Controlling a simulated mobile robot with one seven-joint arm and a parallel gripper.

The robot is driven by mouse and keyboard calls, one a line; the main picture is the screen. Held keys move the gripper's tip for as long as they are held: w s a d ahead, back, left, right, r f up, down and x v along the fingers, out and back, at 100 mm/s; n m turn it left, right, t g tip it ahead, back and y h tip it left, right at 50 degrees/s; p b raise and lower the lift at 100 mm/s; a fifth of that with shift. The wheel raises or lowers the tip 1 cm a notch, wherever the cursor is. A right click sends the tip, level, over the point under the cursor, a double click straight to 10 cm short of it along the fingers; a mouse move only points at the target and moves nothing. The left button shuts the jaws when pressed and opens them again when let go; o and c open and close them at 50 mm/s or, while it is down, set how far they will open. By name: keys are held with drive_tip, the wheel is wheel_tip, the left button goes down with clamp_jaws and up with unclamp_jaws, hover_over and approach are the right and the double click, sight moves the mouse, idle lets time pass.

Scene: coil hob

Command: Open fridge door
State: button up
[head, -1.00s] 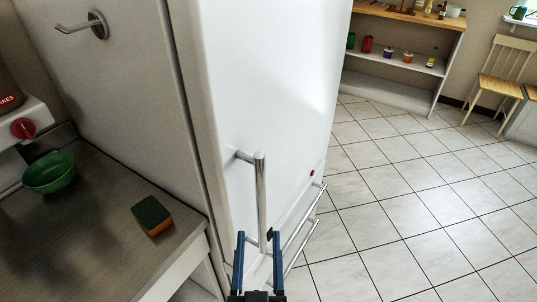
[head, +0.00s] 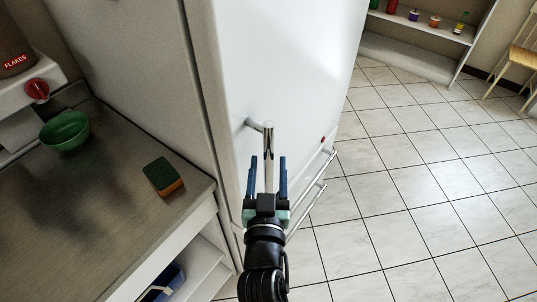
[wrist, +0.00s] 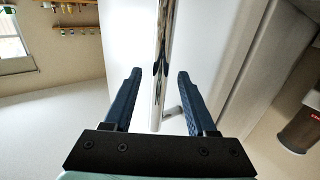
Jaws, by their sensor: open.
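The white fridge door (head: 285,75) fills the middle of the head view and looks shut. Its upright chrome handle (head: 268,145) stands off the door on a bracket; it also shows in the wrist view (wrist: 160,85). My gripper (head: 268,160) is open, its two blue fingers on either side of the handle. In the wrist view the gripper (wrist: 158,75) has the bar between its fingers, with a visible gap on both sides. The handle's lower part is hidden behind my gripper in the head view.
A counter on the left holds a green bowl (head: 65,131) and a sponge (head: 163,177). Lower chrome bars (head: 318,180) stick out from the fridge's lower part. A shelf unit (head: 430,40) and a chair (head: 522,60) stand at the back right. The tiled floor between is clear.

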drive_tip(key=shift+w+d, duration=0.1)
drive_tip(key=shift+w, duration=1.1)
drive_tip(key=shift+c, duration=0.2)
clamp_jaws()
idle(0.4)
